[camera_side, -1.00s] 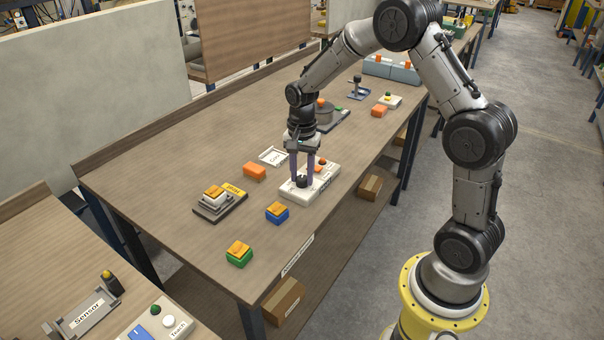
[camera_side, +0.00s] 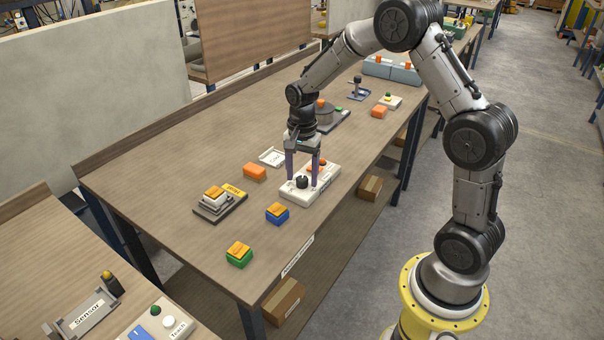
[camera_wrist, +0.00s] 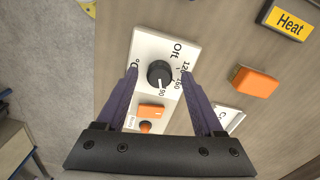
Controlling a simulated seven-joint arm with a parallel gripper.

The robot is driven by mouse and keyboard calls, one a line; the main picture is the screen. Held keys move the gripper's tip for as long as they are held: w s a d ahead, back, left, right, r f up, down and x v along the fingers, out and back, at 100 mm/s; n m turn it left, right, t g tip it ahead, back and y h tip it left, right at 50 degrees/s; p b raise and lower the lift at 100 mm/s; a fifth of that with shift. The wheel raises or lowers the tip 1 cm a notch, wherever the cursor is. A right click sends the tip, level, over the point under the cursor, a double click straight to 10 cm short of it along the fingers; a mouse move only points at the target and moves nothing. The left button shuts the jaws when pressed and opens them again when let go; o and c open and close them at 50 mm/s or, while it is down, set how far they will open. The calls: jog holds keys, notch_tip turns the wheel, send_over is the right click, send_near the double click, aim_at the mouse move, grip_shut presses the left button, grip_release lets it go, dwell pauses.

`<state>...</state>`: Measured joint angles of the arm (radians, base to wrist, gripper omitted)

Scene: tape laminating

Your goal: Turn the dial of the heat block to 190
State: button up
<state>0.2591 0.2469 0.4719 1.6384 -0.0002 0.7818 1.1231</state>
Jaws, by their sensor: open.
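A white control box (camera_side: 326,180) with a black dial (camera_side: 302,181) stands on the table. In the wrist view the box (camera_wrist: 147,45) carries printed marks including Off, 120, 160 and 190. The dial (camera_wrist: 159,72) shows a white pointer line at its lower edge, facing the 190 mark. My gripper (camera_side: 302,176) is open, its purple fingers on either side of the dial, with gaps between them and the knob in the wrist view (camera_wrist: 160,74). The heat block (camera_side: 217,204), with a yellow Heat label (camera_wrist: 289,20), sits left of the box in the side view.
The box also has an orange button (camera_wrist: 152,111). Orange (camera_side: 255,172), blue-based (camera_side: 277,213) and green-based (camera_side: 239,254) blocks lie nearby. A white frame (camera_side: 273,156) lies behind. The table's front edge is close to the box.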

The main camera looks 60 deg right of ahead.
notch_tip(320, 180, up, 14)
dwell(0.6)
jog(key=shift+a, duration=0.1)
notch_tip(320, 180, up, 6)
jog(key=t, duration=0.2)
send_over(301, 178)
jog(key=s+a, duration=0.3)
jog(key=s+a+r+n+t, duration=0.2)
jog(key=s+a+r+n, duration=0.25)
jog(key=s, duration=0.45)
jog(key=s+a+f+n+t, duration=0.1)
jog(key=s+a+f+n, duration=0.2)
jog(key=s+f+n, duration=0.3)
jog(key=s+n, duration=0.5)
jog(key=shift+s+f+t, duration=0.3)
jog(key=shift+s+f, duration=0.05)
jog(key=shift+s, duration=0.05)
